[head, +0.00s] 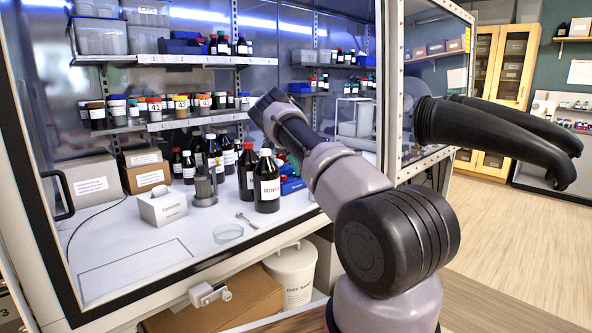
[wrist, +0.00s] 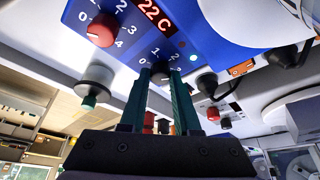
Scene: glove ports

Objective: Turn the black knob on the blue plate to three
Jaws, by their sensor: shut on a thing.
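The blue plate (wrist: 220,40) fills the top of the wrist view. The black knob (wrist: 160,69) sits on it below the red display reading 22 C, with white numbers around it. A 0, 1 and 2 show above and left of it. Which number its pointer faces is too small to tell. My gripper (wrist: 161,78) has its two teal fingers on either side of the black knob, closed on it. In the head view the end of my arm (head: 272,110) reaches toward the cabinet; the fingers and the plate cannot be made out there.
A red knob (wrist: 102,30) with its own numbers sits left on the plate. In the head view, bottles (head: 266,182) stand on the cabinet floor and black gloves (head: 495,130) stick out at right.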

